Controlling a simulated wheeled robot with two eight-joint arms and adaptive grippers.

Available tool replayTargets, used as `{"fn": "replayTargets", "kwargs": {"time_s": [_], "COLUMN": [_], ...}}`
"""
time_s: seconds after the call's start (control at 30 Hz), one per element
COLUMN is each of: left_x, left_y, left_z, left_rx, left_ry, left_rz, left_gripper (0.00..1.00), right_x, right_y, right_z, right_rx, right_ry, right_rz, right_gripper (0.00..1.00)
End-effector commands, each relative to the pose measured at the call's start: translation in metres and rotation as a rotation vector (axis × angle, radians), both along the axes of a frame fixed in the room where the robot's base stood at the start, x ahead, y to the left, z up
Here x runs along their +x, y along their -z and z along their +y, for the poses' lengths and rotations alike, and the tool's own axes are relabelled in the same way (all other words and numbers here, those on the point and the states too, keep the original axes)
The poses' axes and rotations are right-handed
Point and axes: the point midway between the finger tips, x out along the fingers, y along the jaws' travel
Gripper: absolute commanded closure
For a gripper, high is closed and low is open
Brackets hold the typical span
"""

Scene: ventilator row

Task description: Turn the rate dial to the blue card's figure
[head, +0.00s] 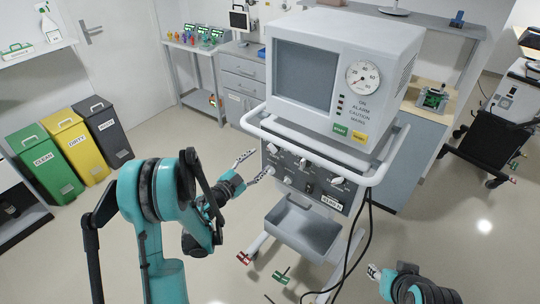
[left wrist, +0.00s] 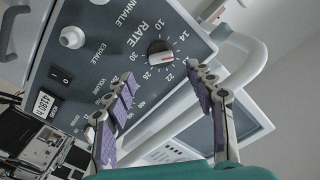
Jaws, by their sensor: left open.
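The rate dial (left wrist: 160,53) shows close up in the left wrist view, a white and black knob with a small red mark, ringed by figures from 10 to 30. I cannot tell its exact setting. In the head view it is the upper-left knob (head: 272,148) on the ventilator's grey panel. My left gripper (head: 252,167) is open at the panel's left side. Its purple-padded fingers (left wrist: 160,82) stand apart, with the dial beyond the gap between them, apparently untouched. My right gripper (head: 374,272) is low at the right, its jaws too small to read. I cannot make out a blue card.
A white rail (head: 315,163) runs around the ventilator above the panel. A grey tray (head: 303,222) sits below it, and a black cable (head: 369,225) hangs at its right. Green, yellow and dark bins (head: 63,140) stand at the left. Floor in front is mostly free.

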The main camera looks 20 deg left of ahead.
Motion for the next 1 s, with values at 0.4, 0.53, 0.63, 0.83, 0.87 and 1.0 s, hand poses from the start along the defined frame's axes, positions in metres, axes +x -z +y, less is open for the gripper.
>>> {"fn": "replayTargets", "kwargs": {"time_s": [0.4,0.53,0.63,0.83,0.87,1.0], "left_x": [0.058,0.064,0.066,0.065,0.065,0.065], "left_y": [0.000,-0.001,-0.001,-0.002,-0.002,-0.002], "left_z": [-0.024,-0.026,-0.027,-0.027,-0.027,-0.027], "left_rx": [0.000,0.000,0.000,-0.001,0.000,0.000], "left_ry": [0.000,-0.001,-0.002,-0.002,-0.002,-0.002], "left_rz": [-0.002,-0.002,-0.003,-0.002,-0.003,-0.003], "left_gripper": [0.45,0.45,0.45,0.58,0.66,0.95], "right_x": [0.000,0.000,0.000,0.000,0.000,0.000], "right_y": [0.013,0.014,0.014,0.014,0.014,0.014], "right_z": [0.000,0.000,0.000,0.000,0.000,0.000], "right_rx": [0.000,0.000,0.000,0.000,0.000,0.000], "right_ry": [0.000,0.000,0.000,0.000,0.000,0.000], "right_rz": [0.000,0.000,0.000,0.000,0.000,0.000], "right_gripper": [0.60,0.60,0.60,0.60,0.60,0.60]}}
